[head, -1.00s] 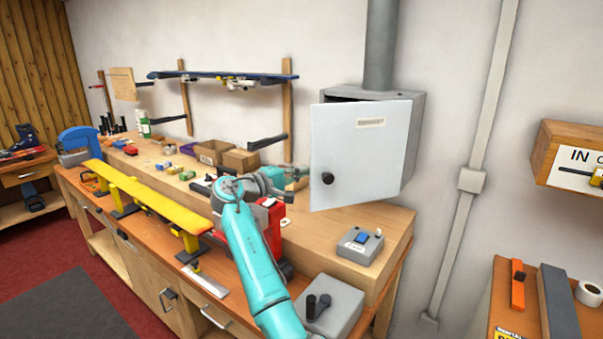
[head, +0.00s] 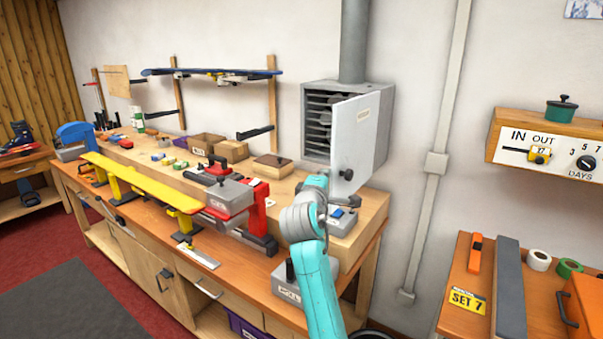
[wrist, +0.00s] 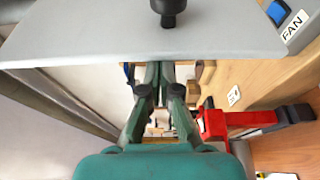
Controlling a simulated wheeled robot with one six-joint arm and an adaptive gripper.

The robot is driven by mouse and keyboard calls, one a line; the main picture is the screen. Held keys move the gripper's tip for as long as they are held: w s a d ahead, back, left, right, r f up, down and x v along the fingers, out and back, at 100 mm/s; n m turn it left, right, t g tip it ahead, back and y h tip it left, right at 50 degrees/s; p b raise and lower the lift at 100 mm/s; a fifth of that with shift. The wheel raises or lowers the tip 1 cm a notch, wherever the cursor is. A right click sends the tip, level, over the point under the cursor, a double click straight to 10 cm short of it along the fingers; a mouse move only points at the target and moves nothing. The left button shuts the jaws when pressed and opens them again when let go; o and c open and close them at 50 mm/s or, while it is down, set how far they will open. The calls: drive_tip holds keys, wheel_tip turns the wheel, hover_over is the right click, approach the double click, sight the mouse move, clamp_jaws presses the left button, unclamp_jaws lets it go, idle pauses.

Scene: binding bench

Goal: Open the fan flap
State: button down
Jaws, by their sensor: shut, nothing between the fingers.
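The fan flap (head: 355,135) is a pale grey door with a dark round knob (head: 346,175), on the grey fan box (head: 318,90) on the wall. It stands swung out towards the right, and dark slats show inside the box. In the wrist view the flap (wrist: 90,30) and its knob (wrist: 168,10) fill the top. My gripper (wrist: 160,72) is shut and empty, its fingers reaching to the flap's lower edge in the picture. Its tips are partly hidden there, and I cannot tell whether they touch the flap. In the head view the fingers are mostly hidden.
A grey switch box (head: 340,218) with a blue switch is on the bench below, labelled FAN in the wrist view (wrist: 290,25). A red clamp-like tool (head: 258,205) and a grey box (head: 285,285) are near my arm. A vertical conduit (head: 437,160) runs at right.

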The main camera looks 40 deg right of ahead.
drive_tip(key=s+d, duration=0.5)
drive_tip(key=s, duration=0.3)
drive_tip(key=s+d, duration=0.5)
drive_tip(key=s, duration=0.3)
drive_tip(key=shift+s+n+t+y, duration=0.25)
drive_tip(key=shift+n+t+y, duration=0.05)
